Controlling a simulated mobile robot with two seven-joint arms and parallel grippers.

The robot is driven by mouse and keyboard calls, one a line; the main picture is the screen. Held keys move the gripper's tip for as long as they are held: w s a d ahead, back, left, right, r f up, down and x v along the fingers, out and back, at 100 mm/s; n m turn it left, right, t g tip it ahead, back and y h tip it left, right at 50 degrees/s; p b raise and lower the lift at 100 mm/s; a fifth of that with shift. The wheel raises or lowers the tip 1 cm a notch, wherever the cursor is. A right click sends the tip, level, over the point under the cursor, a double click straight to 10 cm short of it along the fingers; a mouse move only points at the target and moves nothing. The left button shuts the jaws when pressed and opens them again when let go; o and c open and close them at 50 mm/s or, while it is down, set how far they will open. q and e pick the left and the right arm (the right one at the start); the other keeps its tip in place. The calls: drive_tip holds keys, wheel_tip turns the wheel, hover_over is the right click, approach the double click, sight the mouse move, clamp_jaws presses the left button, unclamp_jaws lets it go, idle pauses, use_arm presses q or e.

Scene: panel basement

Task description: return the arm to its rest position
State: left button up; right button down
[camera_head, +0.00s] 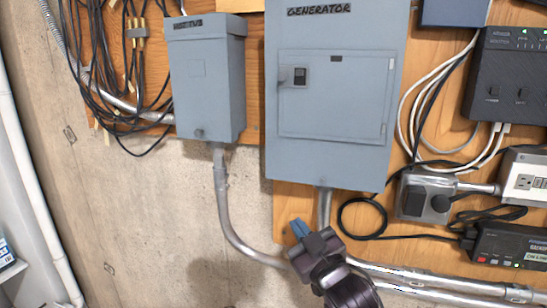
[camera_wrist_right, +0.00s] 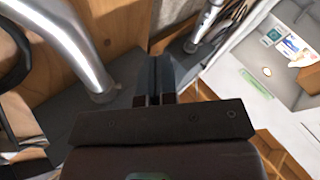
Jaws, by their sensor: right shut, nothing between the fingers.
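My right gripper (camera_head: 299,229) shows at the lower middle of the head view, below the grey generator panel (camera_head: 335,120). Its fingers point up and to the left, in front of the conduit and the bare wall. In the right wrist view the fingers of the right gripper (camera_wrist_right: 154,80) lie together with nothing between them. My left gripper is not in view.
A smaller grey box (camera_head: 205,85) hangs left of the panel, with a metal conduit (camera_head: 224,205) curving down from it. Black cables (camera_head: 95,75) hang at the upper left. A black device (camera_head: 508,75) and an outlet box (camera_head: 425,198) sit at right.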

drive_tip(key=s+d+f+m+g+h, duration=0.25)
drive_tip(key=s+d+f, duration=0.25)
drive_tip(key=d+f, duration=0.45)
drive_tip(key=s+d+f+m+g+h, duration=0.1)
drive_tip(key=s+d+f+m+h, duration=0.4)
drive_tip(key=f, duration=0.7)
drive_tip(key=s+d+f+g+h, duration=0.1)
drive_tip(key=s+d+f+g, duration=0.1)
drive_tip(key=s+d+f, duration=0.2)
drive_tip(key=s+d+f+g+h, duration=0.1)
drive_tip(key=s+d+f+g, duration=0.1)
drive_tip(key=s+f, duration=0.8)
drive_tip(key=s+d+m, duration=0.1)
drive_tip(key=s, duration=0.4)
drive_tip(key=shift+s+d, duration=0.15)
drive_tip(key=shift+d, duration=0.2)
drive_tip(key=shift+s+d, duration=0.1)
drive_tip(key=shift+d, duration=0.05)
